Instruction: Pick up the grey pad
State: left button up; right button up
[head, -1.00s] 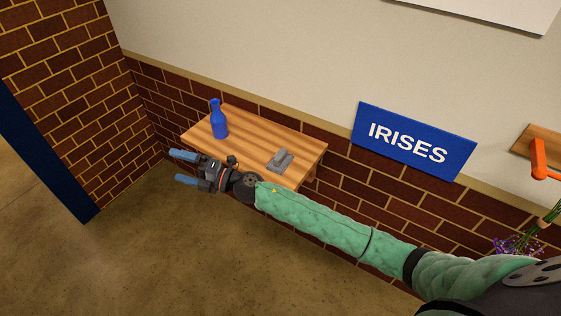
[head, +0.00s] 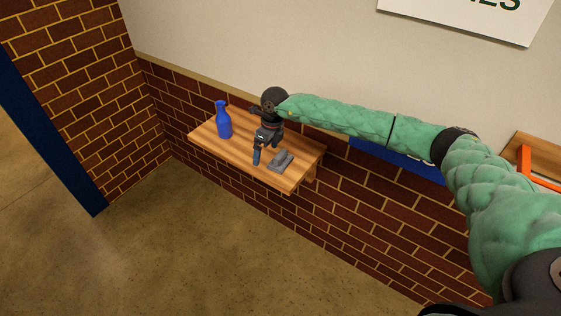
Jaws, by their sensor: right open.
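The grey pad (head: 280,162) is a small grey block with a raised part on top. It lies on the wooden wall shelf (head: 218,150), close to its front right edge. My right gripper (head: 257,157) points down over the shelf, just left of the pad. It is open, with a blue-grey finger showing; the other finger is hard to make out. It looks empty, and the pad appears to be outside the jaws. My left gripper does not show.
A blue bottle (head: 223,120) stands upright on the shelf's left part, left of my right gripper. A blue sign (head: 400,162) on the brick wall is partly hidden behind my right arm. Another wooden shelf (head: 528,153) is at the right. The floor in front is clear.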

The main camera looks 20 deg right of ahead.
aim_at(281, 154)
jog(key=shift+h, duration=0.8)
jog(key=d, duration=0.1)
jog(key=d+r, duration=0.1)
jog(key=d, duration=0.1)
jog(key=w+d, duration=0.1)
jog(key=shift+w+d+r, duration=0.1)
jog(key=shift+d+r, duration=0.2)
jog(key=shift+d, duration=0.45)
jog(key=shift+f+p, duration=0.7)
jog(key=shift+f, duration=0.55)
notch_tip(281, 154, down, 4)
jog(key=p, duration=0.3)
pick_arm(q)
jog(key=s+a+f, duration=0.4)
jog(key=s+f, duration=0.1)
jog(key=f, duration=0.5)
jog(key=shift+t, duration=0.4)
pick_arm(e)
jog(key=shift+f, duration=0.55)
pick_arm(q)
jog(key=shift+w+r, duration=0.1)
pick_arm(e)
jog(key=c, duration=0.7)
